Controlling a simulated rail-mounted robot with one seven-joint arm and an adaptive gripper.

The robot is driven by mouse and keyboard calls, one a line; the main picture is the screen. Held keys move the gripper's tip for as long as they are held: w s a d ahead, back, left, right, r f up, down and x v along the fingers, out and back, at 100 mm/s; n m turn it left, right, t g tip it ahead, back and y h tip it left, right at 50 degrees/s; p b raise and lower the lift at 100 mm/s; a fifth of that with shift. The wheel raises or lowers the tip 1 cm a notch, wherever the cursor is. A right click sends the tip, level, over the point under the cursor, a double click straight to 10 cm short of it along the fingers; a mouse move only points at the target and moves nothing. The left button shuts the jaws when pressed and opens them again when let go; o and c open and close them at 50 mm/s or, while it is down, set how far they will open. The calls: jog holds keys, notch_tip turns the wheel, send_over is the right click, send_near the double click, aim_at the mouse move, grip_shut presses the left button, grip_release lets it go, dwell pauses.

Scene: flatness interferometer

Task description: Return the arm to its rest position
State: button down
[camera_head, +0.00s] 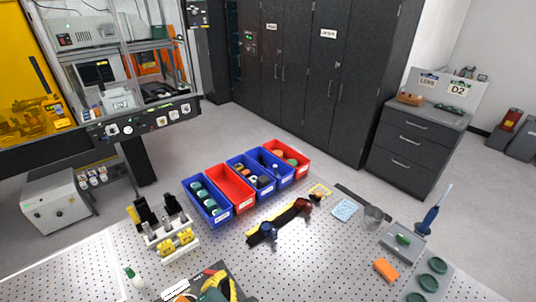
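My arm and my gripper do not show in the camera_head view, so their pose and the state of the fingers are hidden from me. The perforated optical table (320,268) fills the lower part of the view.
A row of blue and red bins (232,188) stands along the table's far side. A black and yellow fixture (165,228), a long black and yellow tool (279,222), an orange block (386,270) and green discs (433,275) lie nearer. Dark cabinets (310,75) stand behind.

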jog(key=w+d+r+m+t+h, duration=0.1)
jog(key=d+r+m+t, duration=0.2)
jog(key=d+r+m, duration=0.55)
jog(key=w+d+r+m+t+h, duration=0.1)
jog(key=d+r+m+t+h, duration=0.15)
jog(key=d+r, duration=0.95)
jog(key=s+r+m+t+y, duration=0.1)
jog(key=s+r+m+t, duration=0.2)
jog(key=s+r+m, duration=0.5)
jog(key=s+r+m+t+y, duration=0.1)
jog(key=s+r+m+t, duration=0.15)
jog(key=r+m, duration=0.65)
notch_tip(320, 180, up, 14)
jog(key=n+p, duration=0.1)
jog(key=p, duration=1.1)
jog(key=shift+s+p, duration=0.3)
jog(key=shift+s, duration=0.1)
jog(key=shift+a, duration=0.1)
